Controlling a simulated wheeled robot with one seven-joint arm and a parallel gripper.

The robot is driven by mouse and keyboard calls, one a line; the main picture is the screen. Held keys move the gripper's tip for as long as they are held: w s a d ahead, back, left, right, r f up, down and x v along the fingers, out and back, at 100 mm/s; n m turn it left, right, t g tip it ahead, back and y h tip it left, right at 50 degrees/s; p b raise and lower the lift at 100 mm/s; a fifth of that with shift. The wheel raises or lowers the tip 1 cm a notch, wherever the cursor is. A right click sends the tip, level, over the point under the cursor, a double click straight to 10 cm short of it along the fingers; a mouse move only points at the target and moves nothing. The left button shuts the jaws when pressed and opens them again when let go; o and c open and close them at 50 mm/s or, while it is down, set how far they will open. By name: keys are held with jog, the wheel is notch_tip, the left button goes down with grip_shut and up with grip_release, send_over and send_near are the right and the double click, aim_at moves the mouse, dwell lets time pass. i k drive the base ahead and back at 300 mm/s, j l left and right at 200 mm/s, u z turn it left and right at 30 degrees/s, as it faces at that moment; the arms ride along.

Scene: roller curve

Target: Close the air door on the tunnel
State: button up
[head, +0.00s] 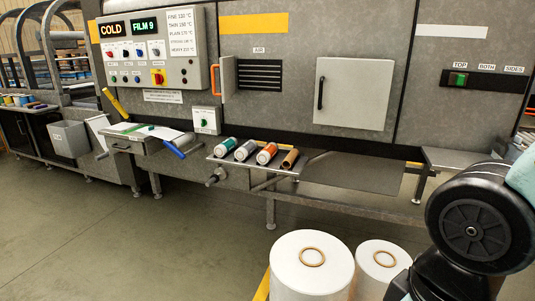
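The tunnel is the long grey machine (280,30) across the view. Under its AIR label, a dark slatted vent (259,75) is exposed. A narrow pale door (228,78) with an orange handle (215,80) stands at the left edge of the vent, swung out and seen nearly edge-on, so the air door appears open. My black arm (474,228) shows at the lower right, far from the door. My gripper is not in view.
A larger light door (353,93) with a black handle looks shut. A shelf with several rolls (245,150) and a tray with a blue-handled lever (172,149) jut out below. Large white rolls (312,272) stand in front. The floor (130,240) at left is clear.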

aim_at(226, 65)
jog(key=i+j, duration=0.1)
jog(key=j, duration=0.3)
jog(key=i+j, duration=0.15)
jog(key=j, duration=0.3)
jog(key=i+j, duration=0.1)
jog(key=j, duration=0.3)
jog(key=i+j, duration=0.15)
jog(key=j, duration=0.25)
jog(key=i+j, duration=0.1)
jog(key=j, duration=0.35)
jog(key=i+j, duration=0.15)
jog(key=j, duration=0.25)
